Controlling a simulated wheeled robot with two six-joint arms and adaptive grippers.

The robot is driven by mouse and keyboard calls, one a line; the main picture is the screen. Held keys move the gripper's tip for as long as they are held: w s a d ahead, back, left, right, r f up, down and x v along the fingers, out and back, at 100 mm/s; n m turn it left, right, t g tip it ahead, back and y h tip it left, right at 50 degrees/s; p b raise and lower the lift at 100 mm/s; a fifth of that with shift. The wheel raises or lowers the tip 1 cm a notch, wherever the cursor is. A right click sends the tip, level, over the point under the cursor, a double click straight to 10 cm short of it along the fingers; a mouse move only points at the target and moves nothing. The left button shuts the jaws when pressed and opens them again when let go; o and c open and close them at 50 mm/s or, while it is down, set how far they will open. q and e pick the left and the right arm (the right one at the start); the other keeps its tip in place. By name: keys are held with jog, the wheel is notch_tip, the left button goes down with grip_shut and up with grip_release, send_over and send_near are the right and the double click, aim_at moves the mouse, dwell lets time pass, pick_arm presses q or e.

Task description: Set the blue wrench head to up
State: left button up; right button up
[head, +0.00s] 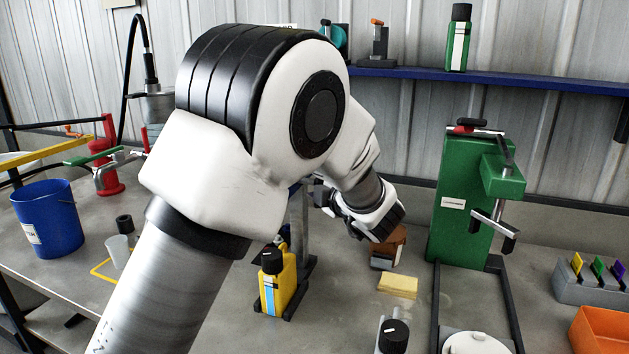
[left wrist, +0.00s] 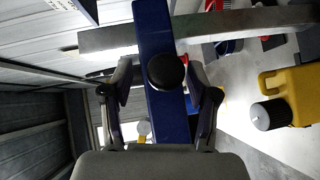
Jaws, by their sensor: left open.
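A blue bar with a round black knob (left wrist: 166,72), which looks like the blue wrench head (left wrist: 153,28), runs lengthwise between my left gripper's fingers in the left wrist view. It crosses the grey metal post (left wrist: 225,24) about at right angles. My left gripper (left wrist: 160,80) is open, with one finger on each side of the bar; contact cannot be told. In the head view, my left gripper (head: 322,193) is small beside the grey post (head: 299,225). My arm hides most of the post's upper part and the blue bar there. My right gripper is not seen.
A yellow bottle (head: 278,285) stands in front of the post. A green machine (head: 466,205) stands to the right, with a yellow sponge (head: 398,285) before it. A blue bucket (head: 47,218) is at the left. A blue shelf (head: 500,80) runs along the back wall.

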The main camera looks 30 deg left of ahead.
pick_arm(q)
jog(key=v, duration=0.6)
jog(key=shift+s, duration=0.15)
jog(key=shift+d+r, duration=0.1)
